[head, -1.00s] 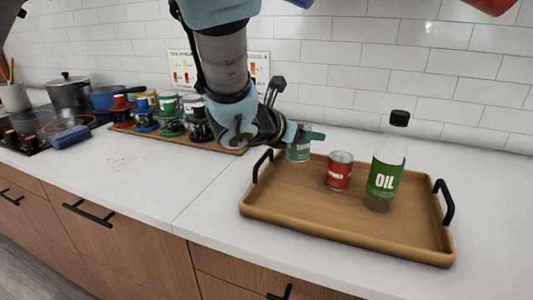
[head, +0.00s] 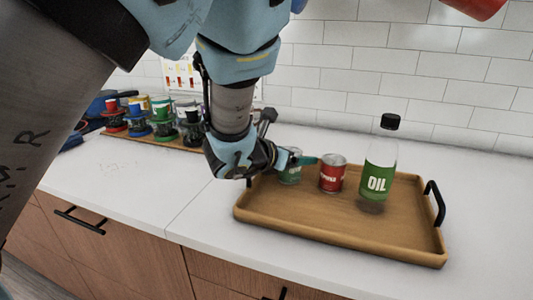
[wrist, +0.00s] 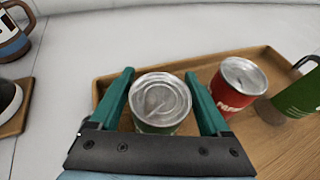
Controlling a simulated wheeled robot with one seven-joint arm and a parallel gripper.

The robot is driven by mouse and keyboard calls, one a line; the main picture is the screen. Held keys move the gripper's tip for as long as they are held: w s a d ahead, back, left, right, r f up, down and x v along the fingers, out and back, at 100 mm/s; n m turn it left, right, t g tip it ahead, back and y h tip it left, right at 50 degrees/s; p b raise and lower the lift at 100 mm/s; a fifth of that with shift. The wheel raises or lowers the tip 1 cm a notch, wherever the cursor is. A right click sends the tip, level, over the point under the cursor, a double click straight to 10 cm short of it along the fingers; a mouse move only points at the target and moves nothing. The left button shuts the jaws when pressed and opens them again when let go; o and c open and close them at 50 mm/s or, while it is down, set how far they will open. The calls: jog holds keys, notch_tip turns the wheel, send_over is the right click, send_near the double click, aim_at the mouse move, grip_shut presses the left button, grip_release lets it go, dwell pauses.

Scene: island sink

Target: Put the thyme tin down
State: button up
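The thyme tin (head: 290,172), green with a silver lid, is upright at the left end of the wooden tray (head: 402,250). The wrist view shows its lid (wrist: 160,100) between the two teal fingers. My gripper (wrist: 160,80) appears shut on it, one finger on each side. In the head view my gripper (head: 305,161) partly hides the tin. I cannot tell whether the tin's base touches the tray.
A red tin (head: 332,174) stands just right of the thyme tin, and an oil bottle (head: 378,180) stands farther right. The tray has black handles (head: 435,203). Several colourful jars (head: 163,123) stand on a board at the left. The tray's front part is clear.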

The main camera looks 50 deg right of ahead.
jog(key=shift+o, duration=1)
jog(key=shift+r, duration=0.1)
jog(key=b+v, duration=0.1)
jog(key=v, duration=1.1)
jog(key=shift+b, duration=0.3)
